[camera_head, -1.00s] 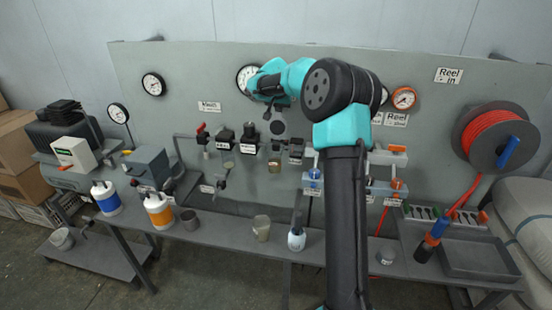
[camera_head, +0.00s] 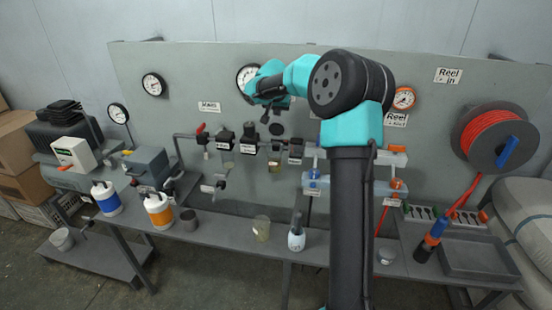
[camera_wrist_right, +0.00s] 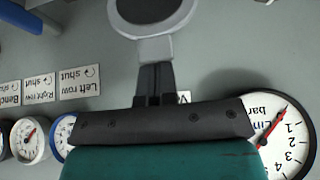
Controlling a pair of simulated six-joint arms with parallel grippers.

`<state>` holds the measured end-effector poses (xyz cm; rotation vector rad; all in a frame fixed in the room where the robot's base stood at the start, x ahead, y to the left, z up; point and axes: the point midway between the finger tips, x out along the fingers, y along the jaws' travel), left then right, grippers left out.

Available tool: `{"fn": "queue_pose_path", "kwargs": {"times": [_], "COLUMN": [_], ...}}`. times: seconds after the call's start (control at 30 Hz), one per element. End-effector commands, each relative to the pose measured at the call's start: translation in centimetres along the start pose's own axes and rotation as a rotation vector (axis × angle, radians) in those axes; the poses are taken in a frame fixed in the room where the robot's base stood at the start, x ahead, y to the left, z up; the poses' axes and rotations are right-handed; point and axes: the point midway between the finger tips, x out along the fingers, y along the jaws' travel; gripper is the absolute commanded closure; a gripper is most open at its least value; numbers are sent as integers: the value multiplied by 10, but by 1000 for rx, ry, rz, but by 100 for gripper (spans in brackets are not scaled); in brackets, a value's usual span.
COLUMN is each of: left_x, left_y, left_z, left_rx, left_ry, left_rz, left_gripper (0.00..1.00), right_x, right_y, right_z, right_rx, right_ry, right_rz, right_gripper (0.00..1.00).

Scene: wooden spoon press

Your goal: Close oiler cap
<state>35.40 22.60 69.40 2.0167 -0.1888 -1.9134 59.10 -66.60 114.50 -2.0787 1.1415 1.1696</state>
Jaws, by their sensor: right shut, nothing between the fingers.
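The oiler cap appears to be the dark round disc (camera_head: 276,129) standing up above the row of small black-topped units on the panel. In the right wrist view, a dark disc with a grey rim (camera_wrist_right: 150,9) fills the top middle, cut off by the frame edge. My right gripper (camera_head: 268,112) is just above the disc in the head view. Its fingers (camera_wrist_right: 154,72) are shut and empty, with their tips at the disc's grey lower part in the wrist view. I cannot tell whether they touch. My left gripper is not in view.
A glass-bowled unit (camera_head: 276,160) hangs below the disc, with black-topped units (camera_head: 250,135) beside it. A gauge (camera_head: 247,77) is close behind my right wrist. Blue-handled valves (camera_head: 312,182) are to the right. A bench (camera_head: 215,232) with cups and bottles runs below.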

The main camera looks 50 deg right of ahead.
Motion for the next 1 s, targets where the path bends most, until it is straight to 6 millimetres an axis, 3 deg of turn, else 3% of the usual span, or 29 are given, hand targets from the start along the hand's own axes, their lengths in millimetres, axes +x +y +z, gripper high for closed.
{"fn": "queue_pose_path", "kwargs": {"times": [0.03,1.0], "left_x": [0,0], "left_y": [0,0], "left_z": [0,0], "left_rx": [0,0], "left_ry": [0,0], "left_rz": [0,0], "left_gripper": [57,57], "right_x": [22,5], "right_y": [2,1], "right_z": [21,45], "right_rx": [-9,-9], "right_ry": [-52,-49], "right_rz": [25,21], "right_gripper": [100,100]}}
